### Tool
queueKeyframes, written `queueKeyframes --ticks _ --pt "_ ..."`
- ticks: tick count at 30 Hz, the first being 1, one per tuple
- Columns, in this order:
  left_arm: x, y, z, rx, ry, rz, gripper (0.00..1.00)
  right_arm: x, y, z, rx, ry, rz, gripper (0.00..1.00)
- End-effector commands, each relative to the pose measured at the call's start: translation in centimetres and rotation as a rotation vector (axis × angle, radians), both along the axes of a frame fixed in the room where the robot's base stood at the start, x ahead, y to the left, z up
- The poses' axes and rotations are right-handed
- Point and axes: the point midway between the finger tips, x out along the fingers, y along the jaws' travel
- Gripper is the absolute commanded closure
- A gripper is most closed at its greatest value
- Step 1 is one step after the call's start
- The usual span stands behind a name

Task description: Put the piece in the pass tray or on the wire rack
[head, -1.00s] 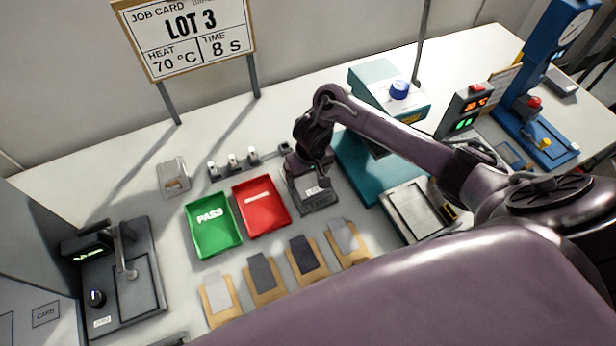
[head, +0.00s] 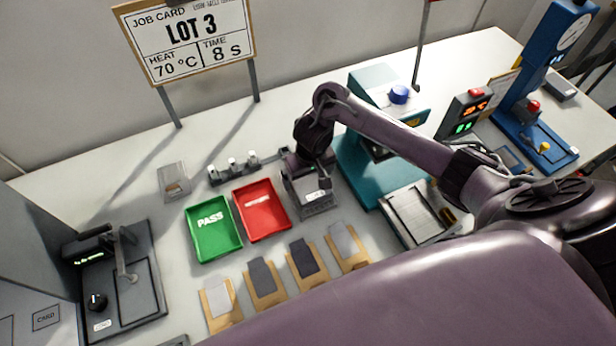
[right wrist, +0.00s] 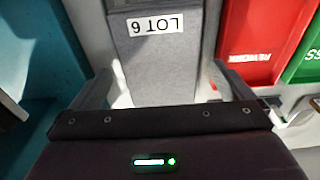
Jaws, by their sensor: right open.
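My right gripper (right wrist: 160,88) is open, with its fingers on either side of a grey piece (right wrist: 155,60) bearing a white LOT label, upside down in the right wrist view; its digit is hard to be sure of. The red tray also shows in the right wrist view (right wrist: 258,30). My left gripper is not in view.
Several tan holders with grey pads (head: 263,280) line the front. A black device (head: 125,285) is at left. The job card (head: 188,40) reads LOT 3, 70 °C, 8 S.

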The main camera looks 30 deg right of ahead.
Motion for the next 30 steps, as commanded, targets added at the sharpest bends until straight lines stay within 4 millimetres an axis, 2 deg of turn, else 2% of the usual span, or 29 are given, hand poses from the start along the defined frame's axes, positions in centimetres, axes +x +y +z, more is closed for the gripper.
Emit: queueKeyframes --ticks 1,3,9,12,18,30 --pt "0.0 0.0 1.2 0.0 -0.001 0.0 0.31 0.0 -0.1 1.8 -0.002 -0.004 0.002 0.0" --pt "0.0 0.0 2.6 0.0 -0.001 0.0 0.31 -0.2 -0.1 3.4 -0.004 -0.004 0.003 0.0" --pt "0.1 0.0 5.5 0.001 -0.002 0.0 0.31 -0.6 -0.1 7.4 -0.003 -0.005 0.002 0.0" --pt "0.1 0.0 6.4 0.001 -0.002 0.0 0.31 -0.9 0.0 8.7 -0.002 -0.003 0.002 0.0" --pt "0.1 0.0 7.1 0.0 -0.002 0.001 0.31 -1.1 0.0 9.9 0.0 -0.001 0.001 0.0" --pt "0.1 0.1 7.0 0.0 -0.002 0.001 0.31 -1.2 0.1 9.9 0.0 0.0 0.0 0.0"
